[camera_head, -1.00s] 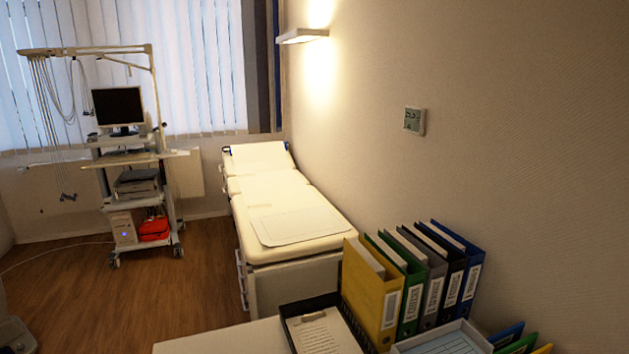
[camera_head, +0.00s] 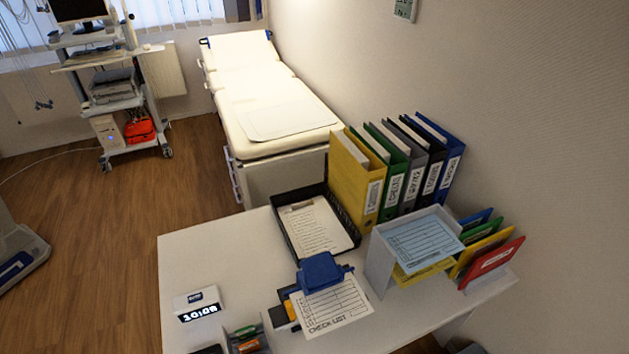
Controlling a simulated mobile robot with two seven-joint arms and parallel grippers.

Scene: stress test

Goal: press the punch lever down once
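A blue hole punch (camera_head: 320,272) stands on the white desk in the head view. A printed check list sheet (camera_head: 332,305) lies at its near side, its far edge at the punch. The blue top of the punch is seen from above. I cannot tell the lever's exact position. Neither of my grippers is in view.
The desk's left part is mostly clear. An exam couch (camera_head: 262,100) stands behind.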

